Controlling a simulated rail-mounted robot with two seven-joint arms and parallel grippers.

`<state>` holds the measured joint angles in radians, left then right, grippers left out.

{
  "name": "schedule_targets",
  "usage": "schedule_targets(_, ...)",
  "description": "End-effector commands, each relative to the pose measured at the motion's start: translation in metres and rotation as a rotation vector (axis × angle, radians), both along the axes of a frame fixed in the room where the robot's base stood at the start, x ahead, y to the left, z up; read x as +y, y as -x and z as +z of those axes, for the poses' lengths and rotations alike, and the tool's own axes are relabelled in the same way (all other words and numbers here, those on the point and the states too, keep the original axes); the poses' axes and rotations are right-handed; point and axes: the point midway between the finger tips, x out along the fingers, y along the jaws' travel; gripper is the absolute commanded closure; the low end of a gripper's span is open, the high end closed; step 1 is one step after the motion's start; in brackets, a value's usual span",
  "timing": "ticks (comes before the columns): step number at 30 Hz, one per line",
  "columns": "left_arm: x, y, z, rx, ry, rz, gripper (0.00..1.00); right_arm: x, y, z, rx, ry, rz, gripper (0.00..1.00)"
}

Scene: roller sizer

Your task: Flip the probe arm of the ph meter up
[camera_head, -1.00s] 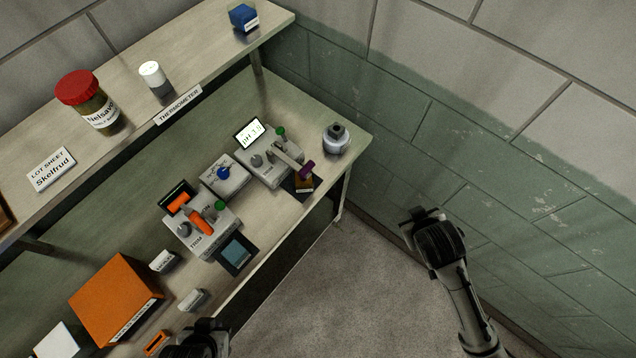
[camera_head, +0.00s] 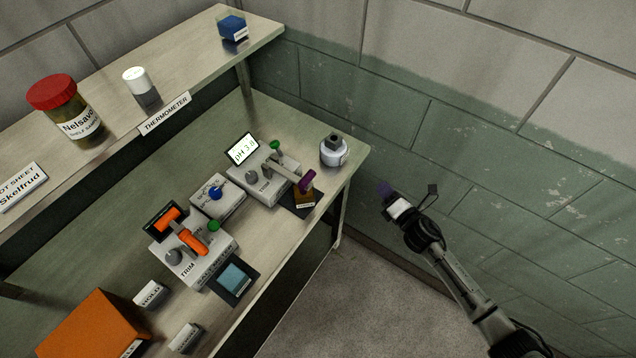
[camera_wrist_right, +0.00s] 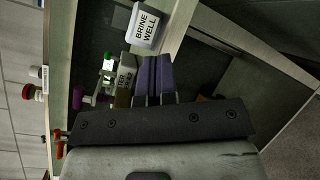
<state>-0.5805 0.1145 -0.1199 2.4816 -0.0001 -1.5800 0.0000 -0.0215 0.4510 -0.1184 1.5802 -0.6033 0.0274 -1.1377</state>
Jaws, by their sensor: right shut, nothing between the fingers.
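The pH meter (camera_head: 250,182) is a light grey box on the lower bench, with a tilted screen (camera_head: 241,149) reading about pH 3.8 and a green knob. Its beige probe arm (camera_head: 283,170) lies low toward the bench's front edge. The arm's purple tip (camera_head: 307,180) is over a small brown block; the purple tip also shows in the right wrist view (camera_wrist_right: 80,99). My right gripper (camera_head: 385,188) is shut and empty, off the bench's front edge to the right of the probe arm. Its purple fingers show in the wrist view (camera_wrist_right: 153,76). My left gripper is out of view.
A second device with an orange handle (camera_head: 192,241) and a blue-knobbed box (camera_head: 217,197) are left of the meter. The upper shelf (camera_head: 190,70) overhangs behind. Space before the bench is clear.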

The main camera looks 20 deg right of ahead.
Motion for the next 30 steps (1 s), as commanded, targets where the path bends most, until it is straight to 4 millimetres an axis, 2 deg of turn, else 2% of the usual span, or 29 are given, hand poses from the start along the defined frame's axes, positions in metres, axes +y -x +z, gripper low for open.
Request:
schedule_targets(6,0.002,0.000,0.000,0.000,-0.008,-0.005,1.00,0.043,0.017,0.008,-0.251,0.420,0.304,1.00)
schedule_targets(12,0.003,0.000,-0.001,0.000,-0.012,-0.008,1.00,0.071,0.036,0.022,-0.506,0.693,0.455,1.00)
schedule_targets(16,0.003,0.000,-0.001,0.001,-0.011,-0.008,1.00,0.079,0.043,0.026,-0.609,0.806,0.479,1.00)
schedule_targets(21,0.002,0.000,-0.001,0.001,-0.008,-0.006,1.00,0.080,0.044,0.027,-0.658,0.901,0.467,1.00)
schedule_targets(30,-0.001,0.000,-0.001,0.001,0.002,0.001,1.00,0.080,0.044,0.027,-0.671,0.937,0.458,1.00)
